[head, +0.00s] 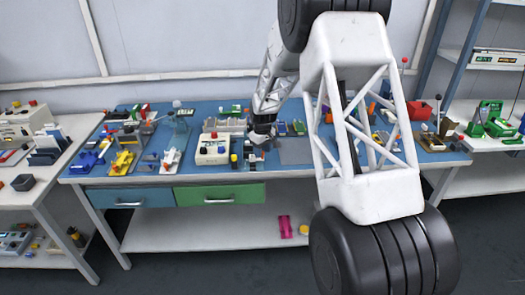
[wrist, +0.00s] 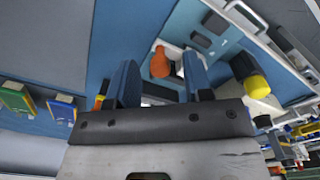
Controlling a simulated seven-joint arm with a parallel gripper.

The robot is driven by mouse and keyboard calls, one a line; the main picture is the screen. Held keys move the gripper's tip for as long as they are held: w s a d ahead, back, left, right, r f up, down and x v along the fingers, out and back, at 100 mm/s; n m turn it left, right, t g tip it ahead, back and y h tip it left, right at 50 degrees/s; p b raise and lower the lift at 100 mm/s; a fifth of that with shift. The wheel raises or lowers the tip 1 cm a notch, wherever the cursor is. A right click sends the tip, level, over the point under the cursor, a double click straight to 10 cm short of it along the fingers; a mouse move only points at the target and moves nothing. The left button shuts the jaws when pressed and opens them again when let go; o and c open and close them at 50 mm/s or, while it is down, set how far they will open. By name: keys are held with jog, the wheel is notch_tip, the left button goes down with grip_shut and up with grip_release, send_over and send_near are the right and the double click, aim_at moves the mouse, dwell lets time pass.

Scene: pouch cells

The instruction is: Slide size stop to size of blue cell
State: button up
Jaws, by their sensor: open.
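My gripper (wrist: 160,64) is open, its two blue fingers apart in the wrist view. An orange-red knob (wrist: 160,62) shows between the fingertips, on a pale fixture (wrist: 177,52) with dark parts; I cannot tell whether the fingers touch it. Which part of this fixture is the size stop is not clear. A blue cell (wrist: 62,108) lies at the left of the wrist view beside a green cell (wrist: 16,100). In the head view, the blue cell (head: 298,128) and green cell (head: 282,129) lie right of my gripper (head: 258,139).
A black post with a yellow cap (wrist: 256,84) stands close right of the fingers in the wrist view. A cream box with knobs (head: 212,150) stands left of my gripper in the head view. A bare grey mat (head: 294,152) lies to the right. My arm hides part of the blue bench (head: 150,178).

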dwell(0.3)
grip_shut()
jog(key=shift+s, duration=1.95)
grip_release()
jog(key=shift+r, duration=0.1)
